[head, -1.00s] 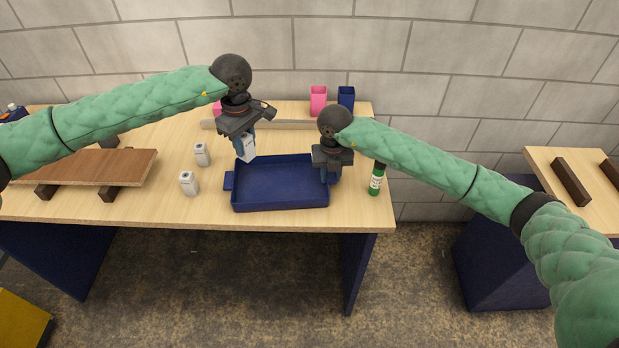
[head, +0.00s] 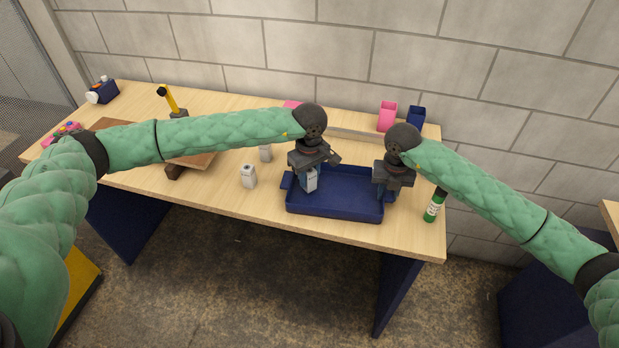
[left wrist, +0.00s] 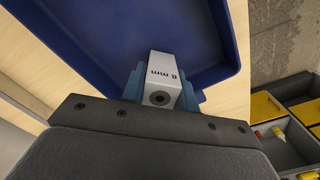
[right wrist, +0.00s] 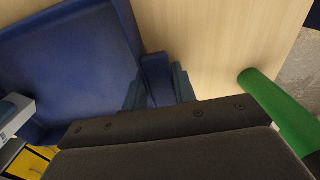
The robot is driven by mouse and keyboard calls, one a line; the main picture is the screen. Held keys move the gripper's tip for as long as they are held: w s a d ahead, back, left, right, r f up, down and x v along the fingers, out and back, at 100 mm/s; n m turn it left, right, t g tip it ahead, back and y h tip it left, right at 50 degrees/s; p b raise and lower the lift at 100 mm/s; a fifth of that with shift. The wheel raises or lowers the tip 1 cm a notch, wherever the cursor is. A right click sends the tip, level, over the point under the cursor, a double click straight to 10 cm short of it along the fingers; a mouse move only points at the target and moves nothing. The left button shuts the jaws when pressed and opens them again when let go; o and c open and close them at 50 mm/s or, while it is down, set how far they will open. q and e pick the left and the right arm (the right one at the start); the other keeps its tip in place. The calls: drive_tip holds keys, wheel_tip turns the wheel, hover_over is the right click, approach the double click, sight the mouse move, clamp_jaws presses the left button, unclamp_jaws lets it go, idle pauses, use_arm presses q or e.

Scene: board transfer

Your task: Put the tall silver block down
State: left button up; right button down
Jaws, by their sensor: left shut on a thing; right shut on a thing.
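My left gripper (head: 306,180) is shut on the tall silver block (head: 311,181), at the left part of the blue tray (head: 335,211). The left wrist view shows the block (left wrist: 161,72) between the fingers, marked "8 mm", with the blue tray (left wrist: 85,30) beyond it. I cannot tell whether the block touches the tray floor. My right gripper (head: 387,190) is shut on the tray's right handle. The right wrist view shows that handle (right wrist: 157,78) between the fingers. Two similar silver blocks, one nearer (head: 248,177) and one farther (head: 265,153), stand on the table left of the tray.
A pink bin (head: 387,116) and a blue bin (head: 416,118) stand at the back right. A brown board (head: 199,160) lies on dark supports at the left. The table front (head: 230,204) is clear.

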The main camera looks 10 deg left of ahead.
use_arm(q)
drive_tip(key=shift+f, duration=0.45)
drive_tip(key=o, duration=1.1)
drive_tip(key=shift+f, duration=0.1)
wheel_tip(320, 180, up, 12)
drive_tip(key=shift+r, duration=0.15)
use_arm(e)
drive_tip(key=c, duration=1.1)
unclamp_jaws()
drive_tip(key=shift+o, duration=0.2)
